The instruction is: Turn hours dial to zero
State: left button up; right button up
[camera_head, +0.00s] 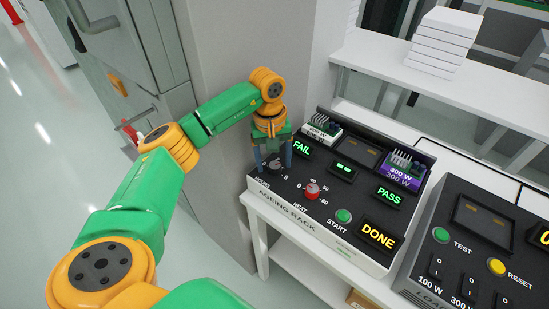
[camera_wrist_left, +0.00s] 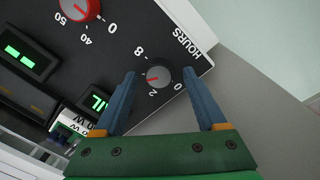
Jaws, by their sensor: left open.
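The hours dial (camera_wrist_left: 160,75) is a grey round knob with a red mark, on the black panel of the ageing rack (camera_head: 345,228). In the left wrist view the red mark lies on the knob's left side, away from the printed 0 at its lower right. In the head view the dial (camera_head: 275,166) shows small between the fingers. My left gripper (camera_head: 273,167) is open and points down at the panel. Its two blue fingers stand on either side of the dial, apart from it in the left wrist view. My right gripper is not in view.
The red heat dial (camera_head: 312,191) sits close beside the hours dial. A green start button (camera_head: 344,215) and lit FAIL, PASS and DONE displays share the panel. A grey column stands behind my left arm. A load unit (camera_head: 475,245) is at the right.

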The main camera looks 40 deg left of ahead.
pick_arm(q)
jog(key=shift+s, duration=0.1)
jog(key=c, duration=0.4)
jog(key=shift+d, duration=0.1)
grip_shut()
